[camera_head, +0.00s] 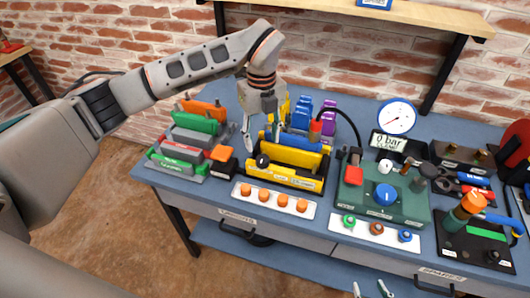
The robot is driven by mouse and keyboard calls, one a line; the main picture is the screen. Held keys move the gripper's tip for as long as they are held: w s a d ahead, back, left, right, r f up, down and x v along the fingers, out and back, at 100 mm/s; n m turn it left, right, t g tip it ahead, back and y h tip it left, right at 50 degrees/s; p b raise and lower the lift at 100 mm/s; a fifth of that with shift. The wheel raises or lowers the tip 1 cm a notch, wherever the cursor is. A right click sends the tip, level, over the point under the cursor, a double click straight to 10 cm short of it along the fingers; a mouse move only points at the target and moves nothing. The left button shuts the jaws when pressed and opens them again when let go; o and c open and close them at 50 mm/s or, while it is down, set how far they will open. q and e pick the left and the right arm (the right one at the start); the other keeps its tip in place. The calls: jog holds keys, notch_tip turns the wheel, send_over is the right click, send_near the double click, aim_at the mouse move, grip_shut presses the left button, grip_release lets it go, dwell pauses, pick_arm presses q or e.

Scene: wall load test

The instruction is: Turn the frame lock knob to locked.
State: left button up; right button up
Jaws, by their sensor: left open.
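The black frame lock knob (262,161) appears to be the round one with a pale mark at the left front of the yellow frame (285,181). The frame stands on the workbench and holds a blue part (299,142). Its label is too small to read. My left gripper (262,141) is open, pointing down just above the knob and the frame's left end. I cannot tell whether it touches anything. My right gripper (372,292) shows only two pale fingertips, apart, at the bottom edge, below the bench front.
Grey, green and orange blocks (196,124) stand left of the frame. A strip with orange knobs (273,198) lies in front. A green box with a blue dial (386,193), a hose and a gauge (397,117) stand right. A shelf (420,12) hangs above.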

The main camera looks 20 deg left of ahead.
aim_at(263, 159)
pick_arm(q)
notch_tip(263, 159, down, 8)
jog(key=shift+r+p, duration=0.15)
jog(key=shift+p, duration=0.35)
jog(key=c, duration=1.1)
